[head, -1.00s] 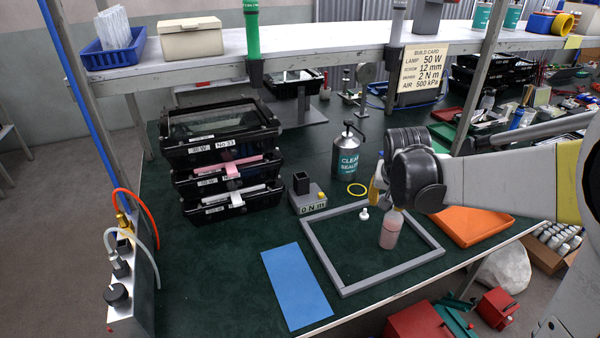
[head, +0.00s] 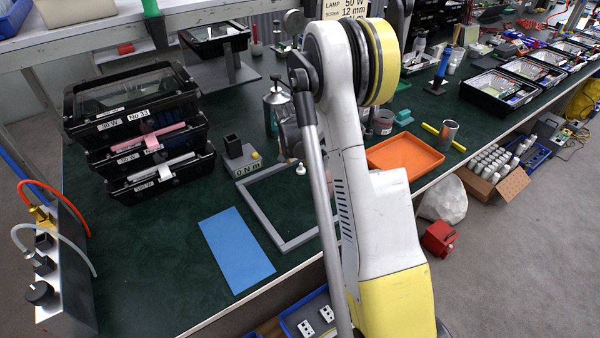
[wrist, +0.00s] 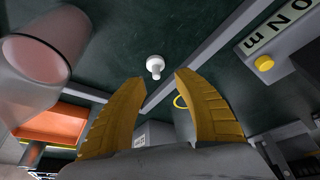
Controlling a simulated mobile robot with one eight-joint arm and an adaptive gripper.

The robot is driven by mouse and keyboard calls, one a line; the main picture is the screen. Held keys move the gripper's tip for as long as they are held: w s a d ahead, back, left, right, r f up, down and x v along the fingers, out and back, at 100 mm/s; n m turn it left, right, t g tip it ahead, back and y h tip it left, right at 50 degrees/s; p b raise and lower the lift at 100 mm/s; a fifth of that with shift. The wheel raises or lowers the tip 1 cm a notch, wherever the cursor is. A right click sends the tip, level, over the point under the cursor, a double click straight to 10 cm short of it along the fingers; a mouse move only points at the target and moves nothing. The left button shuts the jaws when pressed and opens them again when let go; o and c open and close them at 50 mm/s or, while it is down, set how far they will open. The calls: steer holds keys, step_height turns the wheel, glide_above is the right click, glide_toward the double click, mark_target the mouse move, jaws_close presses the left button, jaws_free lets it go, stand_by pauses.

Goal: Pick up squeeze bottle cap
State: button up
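The squeeze bottle cap is a small white piece with a round flange and a short nozzle. In the wrist view the cap (wrist: 155,66) lies on the dark green bench top, just beyond and between the fingertips of my gripper (wrist: 160,78). The yellow fingers are spread apart with nothing between them. In the head view the cap (head: 301,169) shows inside the grey frame (head: 278,233), beside my arm.
A grey block with a label (head: 241,160) and a dark bottle (head: 275,108) stand behind the frame. A blue mat (head: 236,250) lies left of it, an orange tray (head: 405,153) right. Stacked black bins (head: 140,165) stand at the left.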

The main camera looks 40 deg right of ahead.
mark_target(301, 164)
steer(key=b+x, duration=0.1)
steer(key=x, duration=0.1)
steer(key=b+x, duration=0.1)
steer(key=x, duration=0.2)
steer(key=shift+s+d+b, duration=0.15)
steer(key=shift+d+b, duration=0.15)
steer(key=shift+d, duration=0.05)
steer(key=shift+r, duration=0.15)
jaws_close()
